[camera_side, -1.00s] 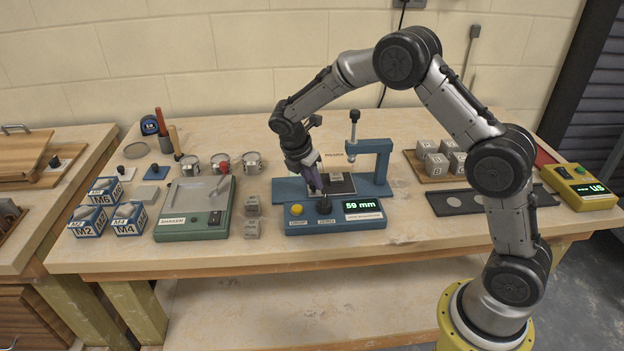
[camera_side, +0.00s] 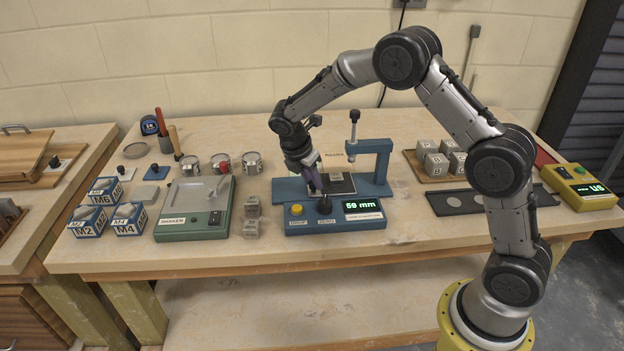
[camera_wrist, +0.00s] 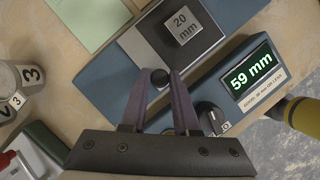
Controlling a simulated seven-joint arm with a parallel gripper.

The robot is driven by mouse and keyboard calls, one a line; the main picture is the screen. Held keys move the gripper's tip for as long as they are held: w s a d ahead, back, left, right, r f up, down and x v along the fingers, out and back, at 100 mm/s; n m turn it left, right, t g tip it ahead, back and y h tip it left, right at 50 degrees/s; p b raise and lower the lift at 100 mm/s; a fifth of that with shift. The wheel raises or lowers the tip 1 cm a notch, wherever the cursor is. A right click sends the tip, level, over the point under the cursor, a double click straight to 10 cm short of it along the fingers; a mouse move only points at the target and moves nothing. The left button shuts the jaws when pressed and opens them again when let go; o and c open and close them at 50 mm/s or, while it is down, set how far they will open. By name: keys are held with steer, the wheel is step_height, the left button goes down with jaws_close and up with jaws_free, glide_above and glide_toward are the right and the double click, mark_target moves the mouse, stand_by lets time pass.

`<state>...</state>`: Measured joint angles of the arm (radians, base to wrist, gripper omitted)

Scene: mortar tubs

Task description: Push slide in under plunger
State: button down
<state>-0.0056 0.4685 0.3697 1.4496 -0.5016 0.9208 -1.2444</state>
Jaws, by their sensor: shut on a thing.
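The slide (camera_side: 346,186) is a dark plate with a pale edge, lying on the blue base of the plunger stand. It carries a grey block marked 20 mm (camera_wrist: 185,27). A black knob (camera_wrist: 160,77) is at the slide's near end. My gripper (camera_wrist: 161,84) is shut on this knob, with one purple-grey finger on each side. In the side view my gripper (camera_side: 318,188) reaches down at the slide's left and hides part of it. The plunger (camera_side: 353,135), a silver rod with a black top, hangs from the blue arm, right of my gripper and above the base.
The blue stand's display (camera_side: 363,206) reads 59 mm, with a yellow button (camera_side: 296,209) and a black knob (camera_side: 324,205) beside it. Grey blocks (camera_side: 252,216) and a green shaker (camera_side: 195,210) stand left. A dark tray (camera_side: 470,201) lies right.

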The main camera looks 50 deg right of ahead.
mark_target(332, 188)
steer(key=shift+s+d, duration=1.5)
steer(key=c, duration=0.7)
jaws_free()
steer(key=shift+o, duration=0.2)
steer(key=shift+w+a+r, duration=0.1)
steer(key=shift+a+r, duration=0.2)
steer(key=shift+r, duration=0.25)
steer(key=v, duration=1.2)
steer(key=shift+a+r, duration=0.15)
steer(key=shift+r, duration=0.15)
